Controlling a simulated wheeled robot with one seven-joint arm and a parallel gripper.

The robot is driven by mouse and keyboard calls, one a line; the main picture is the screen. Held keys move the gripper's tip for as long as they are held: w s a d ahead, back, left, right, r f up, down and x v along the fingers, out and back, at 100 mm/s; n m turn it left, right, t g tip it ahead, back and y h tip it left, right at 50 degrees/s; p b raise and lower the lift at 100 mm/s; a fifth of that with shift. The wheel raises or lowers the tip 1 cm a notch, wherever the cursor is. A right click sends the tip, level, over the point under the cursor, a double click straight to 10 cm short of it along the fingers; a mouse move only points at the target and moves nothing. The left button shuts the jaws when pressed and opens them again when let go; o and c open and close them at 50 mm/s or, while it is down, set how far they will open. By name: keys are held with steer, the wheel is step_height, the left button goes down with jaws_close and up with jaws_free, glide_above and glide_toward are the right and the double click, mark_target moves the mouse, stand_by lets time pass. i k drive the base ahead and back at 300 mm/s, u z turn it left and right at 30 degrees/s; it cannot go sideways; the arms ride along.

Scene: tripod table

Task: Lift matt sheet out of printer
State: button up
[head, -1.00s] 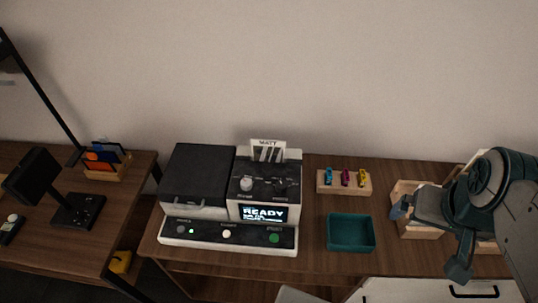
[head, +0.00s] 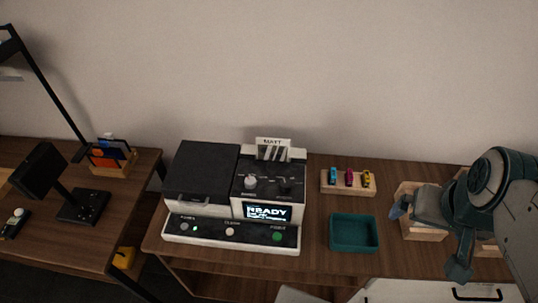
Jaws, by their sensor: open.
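The matt sheet (head: 273,148) is a white sheet marked "MATT" with dark stripes. It stands upright out of the top rear of the printer (head: 203,172). The printer is black and white, its small screen reads "READY", and a green light shows on its front panel. My gripper (head: 398,208) is at the right, over or in front of a wooden box, well to the right of the printer and apart from the sheet. Its jaws are open, and I see nothing held between them. The fingertips are small and partly unclear here.
A teal tray (head: 354,247) and a wooden rack (head: 348,190) with several coloured pieces lie right of the printer. A wooden box (head: 425,233) sits by my gripper. A second desk (head: 70,250) with a lamp (head: 45,85) stands at left. Wall space above the printer is free.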

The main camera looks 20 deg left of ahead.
mark_target(271, 149)
steer(key=u, duration=1.25)
steer(key=k, duration=0.5)
steer(key=u, duration=2.2)
steer(key=i, duration=1.3)
steer(key=z, duration=2.9)
